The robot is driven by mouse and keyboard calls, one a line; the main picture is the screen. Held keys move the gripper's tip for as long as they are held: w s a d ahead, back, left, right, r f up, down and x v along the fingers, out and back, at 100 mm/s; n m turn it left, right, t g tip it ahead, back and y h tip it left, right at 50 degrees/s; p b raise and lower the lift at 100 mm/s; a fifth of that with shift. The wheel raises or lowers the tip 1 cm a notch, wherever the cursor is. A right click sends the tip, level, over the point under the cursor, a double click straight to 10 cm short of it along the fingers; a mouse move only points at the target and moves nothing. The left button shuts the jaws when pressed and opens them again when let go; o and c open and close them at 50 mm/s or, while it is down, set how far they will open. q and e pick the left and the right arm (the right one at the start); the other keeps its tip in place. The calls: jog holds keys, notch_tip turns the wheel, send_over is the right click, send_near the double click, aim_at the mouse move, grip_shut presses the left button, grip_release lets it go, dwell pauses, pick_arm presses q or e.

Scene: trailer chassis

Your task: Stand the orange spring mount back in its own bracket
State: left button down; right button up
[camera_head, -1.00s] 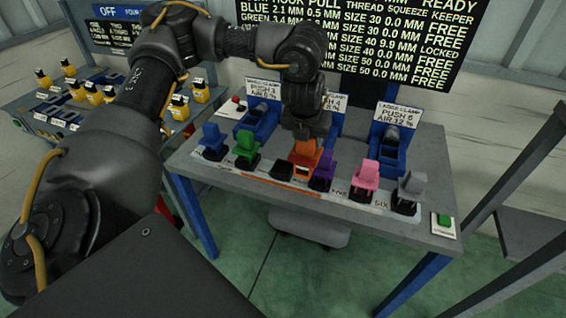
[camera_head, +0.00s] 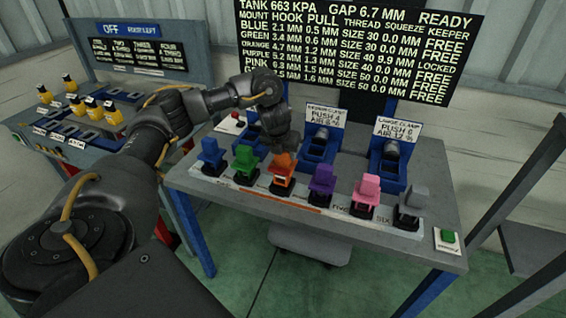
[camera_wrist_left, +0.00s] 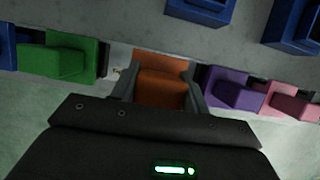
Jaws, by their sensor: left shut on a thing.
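The orange spring mount (camera_head: 283,165) is upright in the front row on the table, between the green mount (camera_head: 245,160) and the purple mount (camera_head: 321,182). My left gripper (camera_head: 282,150) is above it and shut on its top. In the left wrist view the orange mount (camera_wrist_left: 160,78) sits between the two fingers. Its dark bracket (camera_head: 281,188) shows just below it; I cannot tell whether the mount is fully seated. My right gripper is not in view.
The blue mount (camera_head: 211,152), pink mount (camera_head: 366,189) and grey mount (camera_head: 412,202) stand in the same row, with close neighbours. Blue clamps (camera_head: 319,145) stand behind. A green button (camera_head: 447,237) is at the table's right corner.

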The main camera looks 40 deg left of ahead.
pick_arm(q)
jog(key=shift+a+f+b, duration=0.15)
jog(key=shift+f+b, duration=0.15)
jog(key=shift+f, duration=0.65)
jog(key=shift+x, duration=0.8)
jog(key=shift+s, duration=0.2)
jog(key=c, duration=0.7)
grip_release()
jog(key=shift+f, duration=0.15)
